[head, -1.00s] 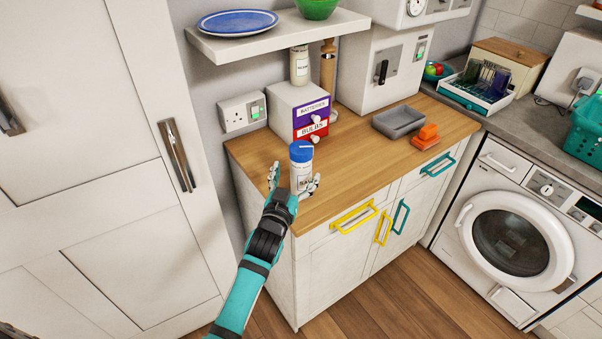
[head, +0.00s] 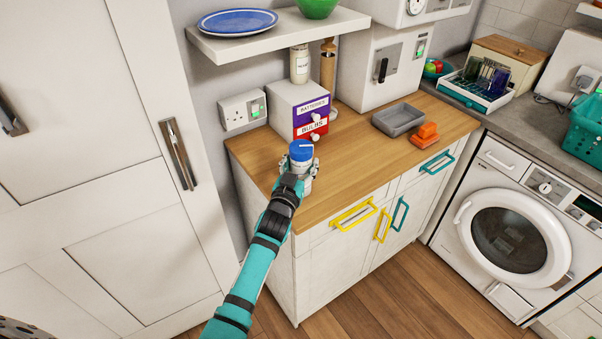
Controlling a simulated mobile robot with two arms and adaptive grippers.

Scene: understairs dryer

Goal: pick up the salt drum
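The salt drum (head: 301,155) is a white cylinder with a blue lid, upright at the front left of the wooden worktop (head: 345,180). My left gripper (head: 300,172) reaches it from the front, with its fingers closed in against both sides of the drum. The hand hides most of the drum's lower body, so I cannot tell whether its base touches the worktop. My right gripper is not in view.
Behind the drum stands a white box with purple and red labelled drawers (head: 299,112). A grey tray (head: 398,119) and an orange object (head: 425,136) lie to the right. A shelf (head: 275,38) with a blue plate (head: 237,22) overhangs the back left.

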